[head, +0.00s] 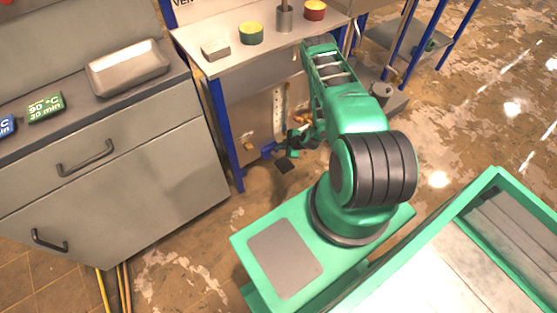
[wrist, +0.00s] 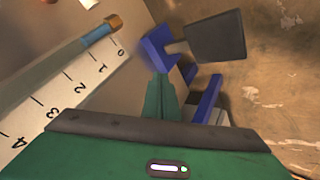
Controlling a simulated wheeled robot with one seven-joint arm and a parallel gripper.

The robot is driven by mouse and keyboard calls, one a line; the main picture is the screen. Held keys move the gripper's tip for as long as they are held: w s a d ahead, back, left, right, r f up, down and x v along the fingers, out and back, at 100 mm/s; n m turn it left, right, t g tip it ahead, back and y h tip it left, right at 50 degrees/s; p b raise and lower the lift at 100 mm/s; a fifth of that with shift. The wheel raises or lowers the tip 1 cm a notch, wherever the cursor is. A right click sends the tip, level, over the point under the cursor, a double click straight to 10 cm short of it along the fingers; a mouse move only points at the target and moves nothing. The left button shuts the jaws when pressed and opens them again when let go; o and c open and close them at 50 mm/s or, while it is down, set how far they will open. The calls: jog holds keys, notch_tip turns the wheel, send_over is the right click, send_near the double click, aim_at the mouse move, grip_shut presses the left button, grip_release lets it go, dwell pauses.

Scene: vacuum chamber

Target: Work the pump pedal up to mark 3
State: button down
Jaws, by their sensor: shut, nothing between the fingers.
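The pump pedal has a dark grey pad (wrist: 215,35) on a blue bracket; the pad also shows low under the bench in the head view (head: 284,165). A white scale (wrist: 68,78) with marks 0 to 4 runs beside a grey tube (wrist: 45,68). The tube has an orange-brown cap and a short blue section (wrist: 97,35) by the 0 end; the blue seems to end near mark 1. My gripper (head: 294,142) is shut and empty, close to the pedal. In the wrist view its green fingers (wrist: 160,85) are beside the blue bracket; contact cannot be told.
A bench (head: 245,57) with a green-yellow button (head: 251,34), a red-yellow button (head: 315,10) and a grey block stands above the pedal. Its blue leg (head: 227,140) is left of the pedal. Grey drawers (head: 110,190) stand further left. Worn brown floor lies in front.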

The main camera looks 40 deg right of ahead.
aim_at(281, 160)
jog(key=shift+s+f, duration=0.2)
jog(key=shift+f, duration=1.35)
jog(key=shift+s+f, duration=0.15)
jog(key=shift+f, duration=1.35)
jog(key=shift+s+f, duration=0.25)
jog(key=shift+f, duration=0.8)
jog(key=shift+s+f, duration=0.2)
jog(key=shift+f, duration=0.85)
dwell(1.5)
jog(key=shift+r, duration=1.4)
jog(key=shift+w+r, duration=0.3)
jog(key=shift+r, duration=0.4)
jog(key=shift+r, duration=0.1)
